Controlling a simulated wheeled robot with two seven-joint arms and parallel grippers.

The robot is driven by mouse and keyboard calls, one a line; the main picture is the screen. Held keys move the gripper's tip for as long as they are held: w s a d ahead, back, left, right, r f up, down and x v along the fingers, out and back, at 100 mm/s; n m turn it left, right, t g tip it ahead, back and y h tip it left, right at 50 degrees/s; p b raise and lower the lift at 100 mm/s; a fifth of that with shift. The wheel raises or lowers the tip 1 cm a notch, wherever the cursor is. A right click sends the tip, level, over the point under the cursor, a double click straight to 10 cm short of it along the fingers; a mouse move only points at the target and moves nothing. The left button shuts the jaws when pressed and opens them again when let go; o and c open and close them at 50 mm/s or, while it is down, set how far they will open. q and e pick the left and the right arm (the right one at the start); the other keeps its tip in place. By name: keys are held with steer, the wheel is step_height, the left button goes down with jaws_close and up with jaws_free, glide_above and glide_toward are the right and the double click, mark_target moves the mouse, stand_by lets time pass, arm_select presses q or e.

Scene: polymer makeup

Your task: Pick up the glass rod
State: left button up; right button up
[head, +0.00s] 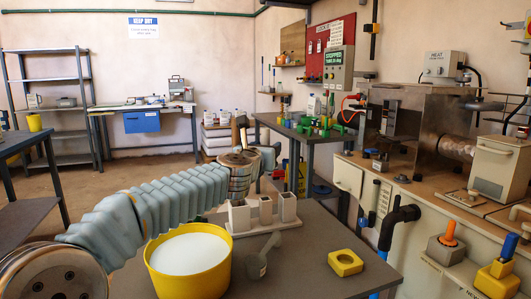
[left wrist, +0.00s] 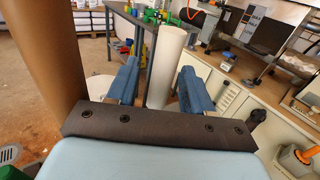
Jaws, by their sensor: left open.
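A pale, upright rod (left wrist: 166,62), which looks like the glass rod, stands between the two blue fingers of my left gripper (left wrist: 158,84) in the left wrist view. The fingers are open, with a visible gap on each side of the rod. A thick brown stick (left wrist: 45,60) rises close to the camera at the left, outside the fingers. In the head view my left gripper (head: 267,158) is above the white holder with square cups (head: 263,223). My wrist partly hides the rods there; their lower ends are hidden. My right gripper is not in view.
On the grey table (head: 320,255) stand a yellow tub (head: 153,272) of white material, a grey scoop (head: 257,266) and a yellow block with a hole (head: 345,263). A bench with machines (head: 415,140) is at the right. The table's right part is mostly clear.

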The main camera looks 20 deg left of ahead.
arm_select(q)
jaws_close()
